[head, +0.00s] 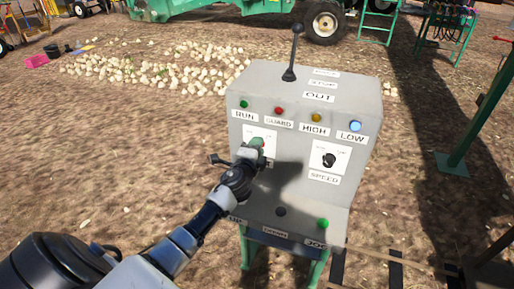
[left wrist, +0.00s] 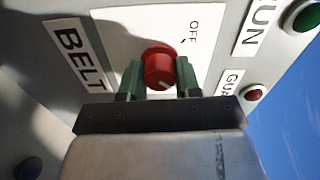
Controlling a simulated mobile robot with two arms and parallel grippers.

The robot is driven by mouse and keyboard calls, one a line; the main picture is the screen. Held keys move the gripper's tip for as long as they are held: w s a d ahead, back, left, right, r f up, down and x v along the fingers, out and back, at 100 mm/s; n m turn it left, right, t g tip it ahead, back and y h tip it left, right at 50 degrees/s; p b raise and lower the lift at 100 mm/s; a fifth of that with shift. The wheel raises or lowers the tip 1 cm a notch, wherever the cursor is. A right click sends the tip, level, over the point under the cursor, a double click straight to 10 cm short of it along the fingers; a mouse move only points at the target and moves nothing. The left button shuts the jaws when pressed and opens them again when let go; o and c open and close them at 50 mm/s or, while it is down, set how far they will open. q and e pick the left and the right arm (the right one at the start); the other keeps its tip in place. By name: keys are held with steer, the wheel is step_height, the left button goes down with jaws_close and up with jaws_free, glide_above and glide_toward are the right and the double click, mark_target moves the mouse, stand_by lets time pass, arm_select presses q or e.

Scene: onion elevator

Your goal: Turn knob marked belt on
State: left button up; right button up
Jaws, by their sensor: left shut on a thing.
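A grey control box (head: 330,80) on green legs stands before me. In the left wrist view, a red round knob (left wrist: 158,66) sits on a white plate (left wrist: 120,22) with an OFF mark at one edge and a BELT label (left wrist: 80,55) beside it. A pale pointer mark shows on the knob's lower part, away from OFF. My left gripper (head: 256,143) is at the box's left plate, its green fingers shut on either side of the red knob. In the head view the gripper hides the knob and most of its label. My right gripper is not in view.
A black SPEED knob (head: 329,159) is to the right on the box. Lamps for RUN, GUARD, HIGH and LOW line the top of its face. A black lever (head: 293,55) stands on top. A green button (head: 322,223) is low right. Onions (head: 150,68) lie behind.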

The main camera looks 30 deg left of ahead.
arm_select(q)
steer(key=shift+m, duration=0.4)
steer(key=o, duration=0.9)
steer(key=shift+o, duration=0.2)
steer(key=b+v, duration=0.1)
steer(key=v, duration=1)
steer(key=shift+f, duration=0.15)
